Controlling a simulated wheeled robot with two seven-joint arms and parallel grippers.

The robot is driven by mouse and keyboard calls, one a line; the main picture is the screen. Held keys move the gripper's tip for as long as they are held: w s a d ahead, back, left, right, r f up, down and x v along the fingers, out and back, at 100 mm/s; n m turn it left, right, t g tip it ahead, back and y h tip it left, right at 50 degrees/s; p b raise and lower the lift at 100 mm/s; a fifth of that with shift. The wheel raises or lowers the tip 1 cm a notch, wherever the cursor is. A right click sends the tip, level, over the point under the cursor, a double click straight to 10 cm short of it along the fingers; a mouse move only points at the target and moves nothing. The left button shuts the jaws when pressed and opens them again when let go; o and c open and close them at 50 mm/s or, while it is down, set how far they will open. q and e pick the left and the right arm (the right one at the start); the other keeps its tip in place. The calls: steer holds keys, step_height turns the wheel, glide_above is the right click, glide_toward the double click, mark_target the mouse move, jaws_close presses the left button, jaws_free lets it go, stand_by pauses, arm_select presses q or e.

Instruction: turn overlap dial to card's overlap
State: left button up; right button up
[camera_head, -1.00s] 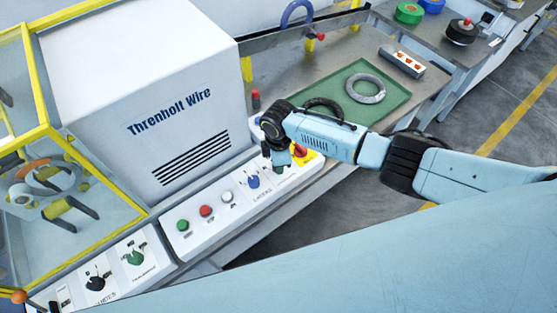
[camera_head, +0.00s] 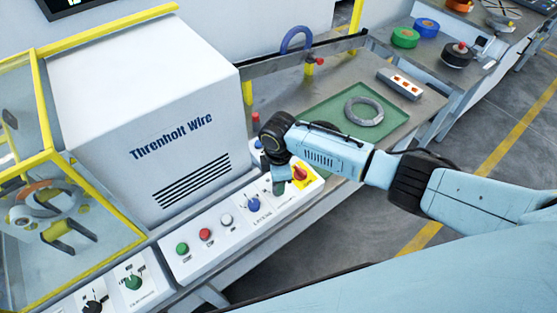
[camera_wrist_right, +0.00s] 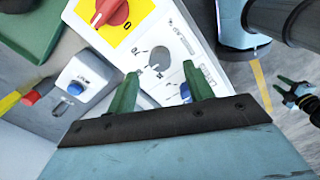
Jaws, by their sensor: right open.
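A grey dial (camera_wrist_right: 160,57) with printed marks around it sits on the white control panel (camera_wrist_right: 195,20) in the right wrist view. My right gripper (camera_wrist_right: 162,92) is open, with its green fingers apart and the dial just beyond them, between their tips in the picture. I see no readable card. My left gripper (camera_wrist_right: 297,95) shows small in the wrist view.
A red switch on a yellow plate (camera_head: 300,174) is close right of my right gripper. Green (camera_head: 182,249), red (camera_head: 205,235) and white (camera_head: 226,220) buttons line the panel. A green tray (camera_head: 325,108) with a grey coil (camera_head: 364,111) lies behind.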

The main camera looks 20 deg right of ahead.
step_height(320, 180, up, 9)
steer(key=shift+r, duration=0.15)
steer(key=shift+s, duration=0.1)
stand_by(0.4)
